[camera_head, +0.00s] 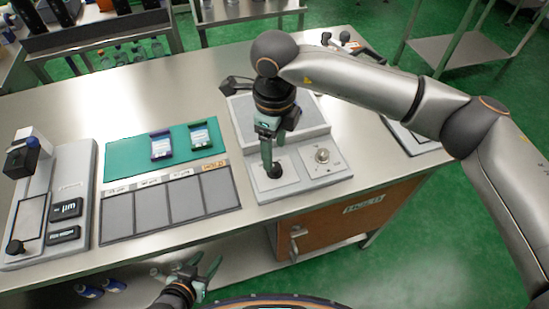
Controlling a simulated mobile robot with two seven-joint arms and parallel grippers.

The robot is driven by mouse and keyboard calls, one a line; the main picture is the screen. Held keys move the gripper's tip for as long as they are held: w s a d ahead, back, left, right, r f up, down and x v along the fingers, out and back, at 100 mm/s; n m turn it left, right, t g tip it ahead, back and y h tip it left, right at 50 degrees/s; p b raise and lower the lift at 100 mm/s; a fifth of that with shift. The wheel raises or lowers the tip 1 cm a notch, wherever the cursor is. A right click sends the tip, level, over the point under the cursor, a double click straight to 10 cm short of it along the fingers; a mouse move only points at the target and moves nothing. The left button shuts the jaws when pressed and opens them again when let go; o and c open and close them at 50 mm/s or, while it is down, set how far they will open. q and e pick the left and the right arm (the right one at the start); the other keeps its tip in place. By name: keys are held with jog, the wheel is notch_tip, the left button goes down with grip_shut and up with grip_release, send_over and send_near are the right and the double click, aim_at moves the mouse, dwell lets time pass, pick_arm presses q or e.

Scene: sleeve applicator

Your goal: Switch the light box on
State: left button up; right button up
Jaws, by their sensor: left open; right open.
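A grey console (247,186) with a raised back stands right of the middle of the bench. I cannot tell for sure which device is the light box. The console's front has a round silver dial (321,156) and a black knob (275,171) on a pale plate. My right gripper (271,155) points down over the plate, right above or at the black knob; contact is hard to tell. It is open, and its fingers partly overlap in view. My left gripper (200,267) is open and empty, low in front of the bench.
A grey device (75,165) with a black knob (15,247) stands at the far left. An orange-brown cabinet (335,222) is under the bench.

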aim_at(275, 166)
jog(key=shift+f, duration=2.8)
grip_shut()
